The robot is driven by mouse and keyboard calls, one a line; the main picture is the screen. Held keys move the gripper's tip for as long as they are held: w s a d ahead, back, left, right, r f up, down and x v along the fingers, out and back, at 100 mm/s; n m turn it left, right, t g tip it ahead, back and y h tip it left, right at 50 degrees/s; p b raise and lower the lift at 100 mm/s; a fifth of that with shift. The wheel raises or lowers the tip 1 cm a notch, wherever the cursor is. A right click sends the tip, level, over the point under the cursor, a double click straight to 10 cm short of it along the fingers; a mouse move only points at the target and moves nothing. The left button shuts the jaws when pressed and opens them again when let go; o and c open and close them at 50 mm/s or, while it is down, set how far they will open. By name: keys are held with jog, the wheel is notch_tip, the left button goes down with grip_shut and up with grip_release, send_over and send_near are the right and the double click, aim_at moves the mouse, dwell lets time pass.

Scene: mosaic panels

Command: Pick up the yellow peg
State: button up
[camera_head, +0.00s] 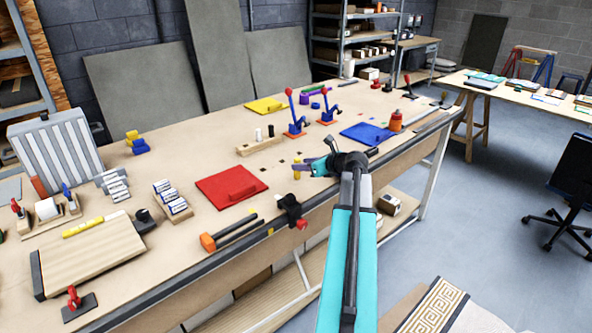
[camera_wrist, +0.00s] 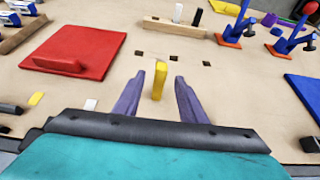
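The yellow peg (camera_wrist: 159,81) shows upright between the two purple-grey fingers of my gripper (camera_wrist: 158,88) in the wrist view. Both fingers are spread, with a visible gap between the peg and each one.
A red panel (camera_wrist: 78,50) lies left of my gripper and a blue panel (camera_head: 367,134) lies to the right. A wooden block (camera_wrist: 175,27) with a black and a white peg stands behind. A hammer (camera_head: 230,234) and a black clamp (camera_head: 290,209) are near the bench's front edge.

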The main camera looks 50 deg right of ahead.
jog(key=p+x, duration=0.1)
jog(key=x, duration=0.2)
jog(key=shift+w+r, duration=0.15)
jog(key=shift+w+f, duration=0.35)
jog(key=shift+w, duration=0.05)
grip_shut()
